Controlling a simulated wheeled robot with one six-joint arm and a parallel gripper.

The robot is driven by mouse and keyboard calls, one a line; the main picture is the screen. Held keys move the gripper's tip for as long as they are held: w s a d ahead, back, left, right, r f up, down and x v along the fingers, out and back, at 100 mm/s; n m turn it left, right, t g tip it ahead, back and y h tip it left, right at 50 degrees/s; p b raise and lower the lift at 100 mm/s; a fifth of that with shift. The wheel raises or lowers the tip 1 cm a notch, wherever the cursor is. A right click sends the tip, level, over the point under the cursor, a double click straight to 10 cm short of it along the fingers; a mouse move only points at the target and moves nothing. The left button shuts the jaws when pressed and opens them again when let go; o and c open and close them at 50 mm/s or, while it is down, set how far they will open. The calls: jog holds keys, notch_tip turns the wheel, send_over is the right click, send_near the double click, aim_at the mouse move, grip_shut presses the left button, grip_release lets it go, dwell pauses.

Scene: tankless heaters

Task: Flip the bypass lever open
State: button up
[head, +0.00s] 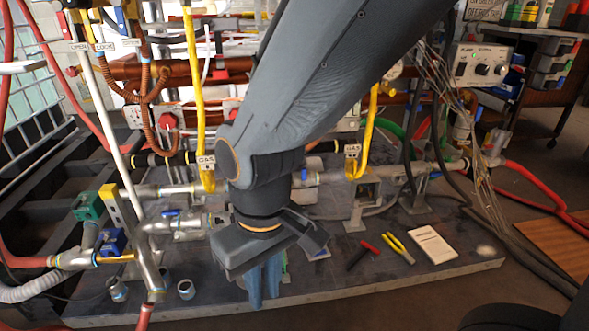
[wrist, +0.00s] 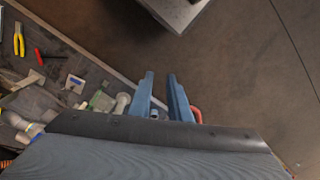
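No part is clearly marked as the bypass lever, so I cannot tell which one it is. A small blue lever handle (head: 171,212) sits on a metal pipe left of my arm. A blue valve body (head: 112,241) and a green valve block (head: 88,206) are farther left, beside a yellow piece (head: 110,198). My gripper (head: 263,285) points down near the platform's front edge, right of these valves. In the wrist view my gripper (wrist: 160,80) shows two blue fingers with a gap between them. Nothing is held. My arm hides the middle of the pipework.
Yellow gas pipes (head: 195,95) and a slanted metal pipe (head: 105,110) rise behind. Cables hang at right. Floor (wrist: 250,80) lies open beyond the edge.

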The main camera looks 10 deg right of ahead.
grip_shut()
dwell(0.8)
